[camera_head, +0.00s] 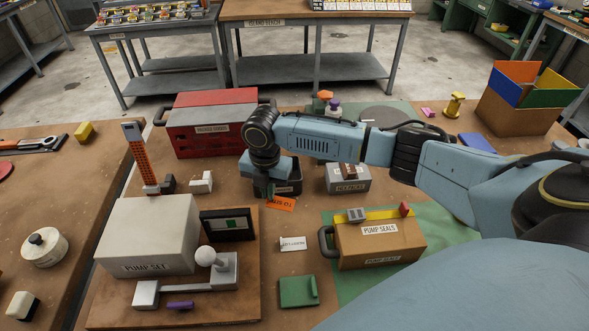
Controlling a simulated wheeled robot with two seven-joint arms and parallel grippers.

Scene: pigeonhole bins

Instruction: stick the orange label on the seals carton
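The seals carton (352,256) is a tan box marked "PUMP SEALS", with a yellow strip on top and a dark handle on its left. It stands at the right of the bench on a green mat. The orange label (282,204), with dark print, shows tilted just below and right of the fingertips of my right gripper (266,194). The gripper points down, left of and behind the carton. Its fingers are small and partly dark against a dark bin behind, so I cannot tell whether they grip the label or whether it lies on the bench. My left gripper is out of view.
A white card (292,243) and a green block (298,291) lie left of the carton. A grey pump set box (148,238) stands at the left. A red toolbox (212,122) and a grey box (348,181) stand behind.

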